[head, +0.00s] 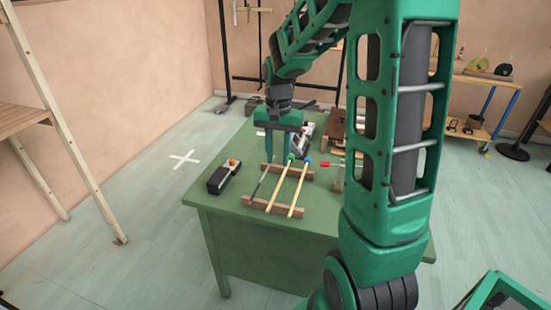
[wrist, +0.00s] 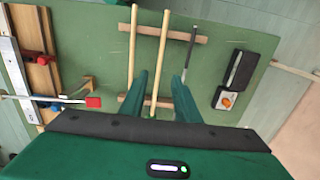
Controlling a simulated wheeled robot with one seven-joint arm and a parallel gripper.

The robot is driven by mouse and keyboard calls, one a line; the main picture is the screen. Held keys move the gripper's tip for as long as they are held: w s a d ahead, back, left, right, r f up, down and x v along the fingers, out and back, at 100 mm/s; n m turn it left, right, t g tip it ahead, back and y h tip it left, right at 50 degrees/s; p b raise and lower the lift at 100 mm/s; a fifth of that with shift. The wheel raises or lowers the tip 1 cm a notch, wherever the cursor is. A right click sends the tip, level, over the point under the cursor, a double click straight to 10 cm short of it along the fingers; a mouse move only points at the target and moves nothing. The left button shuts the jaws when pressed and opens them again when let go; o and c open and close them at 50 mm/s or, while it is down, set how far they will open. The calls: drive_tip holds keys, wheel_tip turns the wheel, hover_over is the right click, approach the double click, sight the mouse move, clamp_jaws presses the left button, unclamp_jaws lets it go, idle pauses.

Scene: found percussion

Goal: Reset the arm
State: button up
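My gripper (head: 284,154) hangs pointing down over the green table (head: 250,232), above the far part of a small wooden rack. In the wrist view its two green fingers (wrist: 160,77) stand apart, with a pale stick visible between them and space on both sides, so it is open and empty. The rack has two brown rails (head: 277,205) carrying two pale sticks, one with a green head and one with a blue head (head: 308,160), and a thin dark rod (wrist: 189,50). My arm hides part of the table's right side.
A black box with an orange knob (head: 224,177) lies left of the rack; it also shows in the wrist view (wrist: 238,72). A red-tipped tool (wrist: 92,102) and a wooden piece with clamps (wrist: 38,62) lie on the rack's other side. The table's near left corner is clear.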

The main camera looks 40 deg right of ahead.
idle(0.3)
drive_tip(key=s+r+n, duration=0.2)
drive_tip(key=s, duration=1.1)
drive_tip(key=s+r+n, duration=0.2)
drive_tip(key=s, duration=1.1)
drive_tip(key=shift+a+r, duration=0.2)
drive_tip(key=shift+a, duration=0.05)
drive_tip(key=shift+w, duration=0.1)
drive_tip(key=shift+w+f, duration=0.25)
drive_tip(key=shift+w, duration=0.35)
drive_tip(key=shift+o, duration=0.7)
